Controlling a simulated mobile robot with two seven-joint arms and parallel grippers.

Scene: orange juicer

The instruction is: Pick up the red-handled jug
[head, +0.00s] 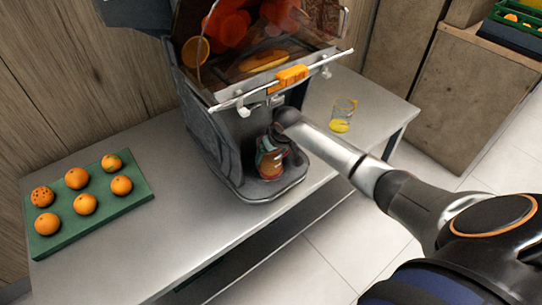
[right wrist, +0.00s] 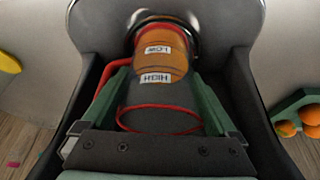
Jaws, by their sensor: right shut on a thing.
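The red-handled jug (head: 268,163) stands at the base of the orange juicer (head: 222,135), under its spout. It is clear and holds orange juice. In the right wrist view the jug (right wrist: 160,75) shows labels reading LOW and HIGH, a red rim and a red handle at the left. My right gripper (right wrist: 163,92) has its greenish fingers on both sides of the jug's body and is shut on it. In the head view my right gripper (head: 284,150) is partly hidden by my arm. Whether the jug touches the base is unclear. My left gripper is not in view.
A green tray (head: 140,201) with several oranges lies on the left of the metal table (head: 190,222). The juicer's walls closely surround the jug. Wooden crates stand at the upper right.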

